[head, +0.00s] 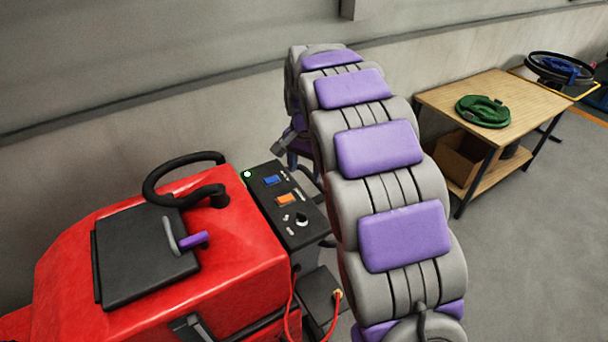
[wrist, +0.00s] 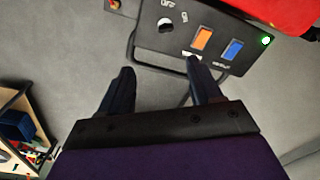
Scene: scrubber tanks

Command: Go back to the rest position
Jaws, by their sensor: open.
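My gripper (wrist: 160,66) is open and empty in the wrist view, its two dark fingers apart over the grey floor. The red scrubber (head: 235,240) carries that panel, with a lit green light (head: 247,174), a blue switch (head: 271,180), an orange switch (head: 286,199) and a knob (head: 302,220).
The scrubber has a black lid (head: 135,258) with a grey and purple handle (head: 185,240), and a black curved hose (head: 180,172). A wooden table (head: 510,92) with a coiled green hose (head: 483,111) stands at the back right. Grey floor (head: 545,240) lies clear at right.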

